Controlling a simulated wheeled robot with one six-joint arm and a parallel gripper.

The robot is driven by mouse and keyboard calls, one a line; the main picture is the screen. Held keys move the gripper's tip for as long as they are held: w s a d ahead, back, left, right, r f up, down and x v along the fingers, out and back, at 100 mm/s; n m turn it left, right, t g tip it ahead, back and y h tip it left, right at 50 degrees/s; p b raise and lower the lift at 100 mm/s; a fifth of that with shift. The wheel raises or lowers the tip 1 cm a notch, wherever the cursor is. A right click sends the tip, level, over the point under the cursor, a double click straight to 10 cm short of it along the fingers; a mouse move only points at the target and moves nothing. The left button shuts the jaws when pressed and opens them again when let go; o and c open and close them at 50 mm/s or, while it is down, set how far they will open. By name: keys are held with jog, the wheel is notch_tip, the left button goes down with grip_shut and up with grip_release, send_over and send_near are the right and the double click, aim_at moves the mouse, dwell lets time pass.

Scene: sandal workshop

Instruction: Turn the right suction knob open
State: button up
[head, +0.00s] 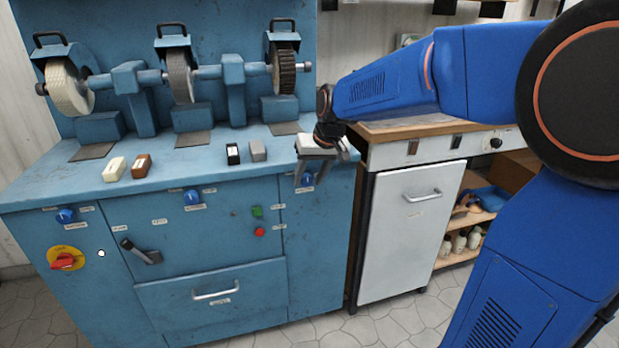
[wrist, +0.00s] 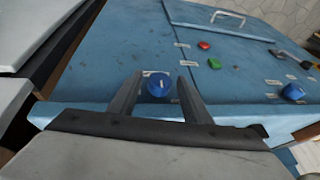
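The right suction knob (head: 307,180) is a round blue knob with a pale mark, on the front panel of the blue machine (head: 215,292) near its right end. It also shows in the wrist view (wrist: 159,85). My gripper (head: 312,176) is open and points down at the panel. In the wrist view its two dark fingers (wrist: 160,78) stand one on each side of the knob, with a gap on both sides. I cannot tell how deep the knob sits between them. Two other blue knobs, the left (head: 66,215) and the middle one (head: 192,197), are farther left.
A green button (head: 257,211) and a red button (head: 259,231) lie left of the knob. A black lever (head: 140,250) and a red switch (head: 66,261) are farther left. The machine's top edge overhangs the panel. A white cabinet (head: 400,240) stands close on the right.

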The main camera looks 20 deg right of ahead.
jog(key=c, duration=0.8)
jog(key=shift+d+y, duration=0.15)
jog(key=shift+y, duration=0.25)
jog(key=shift+d+f+m+y, duration=0.1)
jog(key=shift+d+m+y, duration=0.05)
jog(key=shift+y, duration=0.4)
jog(key=shift+d+m+y, duration=0.1)
jog(key=shift+m+y, duration=0.05)
jog(key=shift+y, duration=0.4)
jog(key=y, duration=0.3)
jog(key=m+y, duration=0.1)
jog(key=shift+d+f+t+y, duration=0.3)
jog(key=shift+d+f+y, duration=0.05)
jog(key=shift+y, duration=0.05)
jog(key=y, duration=0.2)
jog(key=m+y, duration=0.1)
jog(key=y, duration=0.1)
jog(key=shift+d+f+t, duration=0.1)
jog(key=shift+f+t, duration=0.3)
jog(key=m+y, duration=0.1)
jog(key=y, duration=0.1)
jog(key=m+t+y, duration=0.1)
jog(key=y, duration=0.1)
jog(key=shift+f+t+y, duration=0.3)
jog(key=shift+f+y, duration=0.1)
